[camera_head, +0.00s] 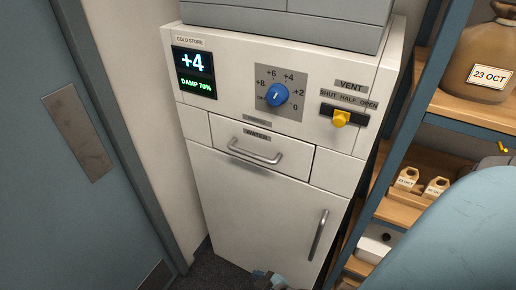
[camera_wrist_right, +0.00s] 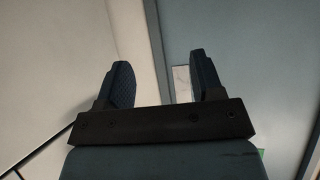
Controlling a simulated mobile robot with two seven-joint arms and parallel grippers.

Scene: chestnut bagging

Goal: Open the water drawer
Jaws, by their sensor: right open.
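The water drawer (camera_head: 235,142) is a white front in the middle of the white cold store cabinet (camera_head: 195,160). It carries a WATER label (camera_head: 257,134) and a curved metal bar handle (camera_head: 254,152). The drawer looks closed, close to flush with the panels beside it. In the right wrist view my right gripper (camera_wrist_right: 158,85) is open with nothing between its dark fingers. A small part of it seems to show at the bottom edge of the head view, below the drawer and apart from the handle. My left gripper is not in view.
Above the drawer are a display (camera_head: 195,75), a blue dial (camera_head: 277,95) and a yellow vent slider (camera_head: 341,118). A lower door has a vertical handle (camera_head: 318,235). Wooden shelves (camera_head: 470,110) stand close on the right, a blue door (camera_head: 60,200) on the left.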

